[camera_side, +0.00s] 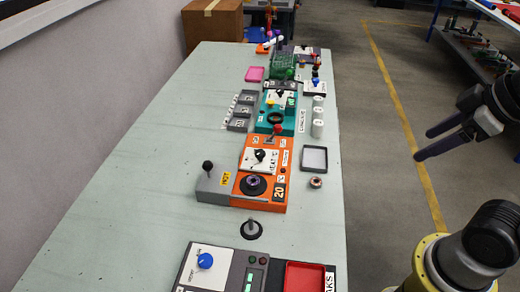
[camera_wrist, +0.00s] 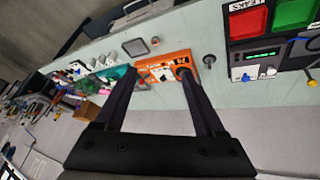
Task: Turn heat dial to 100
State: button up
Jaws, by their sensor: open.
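The heat dial (camera_side: 260,156) is a small black knob on a white plate marked HEAT, set in an orange box (camera_side: 246,142) on the table. In the wrist view, its white plate (camera_wrist: 163,74) shows small between my fingers, and the dial's setting is too small to read. A number 20 label (camera_side: 279,191) is on the box's front right. My gripper (camera_side: 421,144) is open and empty, off to the right of the table in the side view, well apart from the box. In the wrist view, the fingers (camera_wrist: 158,75) stand wide apart, with the orange box in the distance.
A grey box with a black-knobbed lever (camera_side: 207,167) adjoins the orange box. A black-framed tray (camera_side: 314,159) and small copper ring (camera_side: 315,182) lie on its right. A teal box (camera_side: 270,118) stands behind; a dark panel with a blue knob (camera_side: 205,261) is in front. The table's left side is clear.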

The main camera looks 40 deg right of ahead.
jog(key=w+a+r+n+g, duration=0.1)
jog(key=w+r+n, duration=0.4)
jog(key=w, duration=0.3)
jog(key=w+a+r+n, duration=0.1)
jog(key=w+r+n, duration=0.35)
jog(key=w, duration=0.45)
jog(key=n+g, duration=0.5)
send_over(260, 152)
notch_tip(260, 152, down, 22)
notch_tip(260, 152, down, 14)
jog(key=shift+r, duration=0.1)
grip_shut()
